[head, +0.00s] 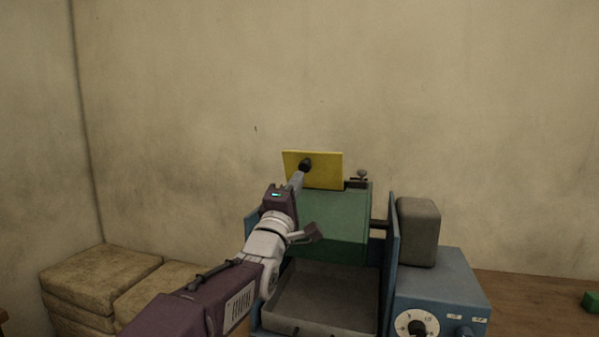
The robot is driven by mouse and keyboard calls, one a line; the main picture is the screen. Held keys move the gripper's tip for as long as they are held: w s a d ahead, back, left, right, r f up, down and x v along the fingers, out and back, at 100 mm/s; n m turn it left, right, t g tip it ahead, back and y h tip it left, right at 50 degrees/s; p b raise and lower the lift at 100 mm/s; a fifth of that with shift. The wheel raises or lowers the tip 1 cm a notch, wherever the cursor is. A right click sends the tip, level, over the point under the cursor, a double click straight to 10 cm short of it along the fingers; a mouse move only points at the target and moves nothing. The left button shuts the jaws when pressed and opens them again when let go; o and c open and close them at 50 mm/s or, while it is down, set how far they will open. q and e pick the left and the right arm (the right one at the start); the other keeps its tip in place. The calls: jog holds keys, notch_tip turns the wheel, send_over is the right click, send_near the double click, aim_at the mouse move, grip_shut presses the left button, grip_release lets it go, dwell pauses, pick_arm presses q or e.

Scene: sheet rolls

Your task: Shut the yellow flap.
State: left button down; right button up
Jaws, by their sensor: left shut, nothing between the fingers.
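The yellow flap (328,170) stands up, open, at the top of the green housing (345,225) of the machine. My left gripper (304,166) is shut and empty. Its tip shows in front of the left part of the flap's face; I cannot tell whether it touches the flap. The left arm comes in from the lower left and hides part of the green housing. My right gripper is not in view.
A grey tray (322,304) sits below the green housing between blue side plates. Stacked tan sacks (98,277) lie at the left.

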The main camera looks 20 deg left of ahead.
aim_at(311, 174)
pick_arm(q)
jog(key=shift+x, duration=1.25)
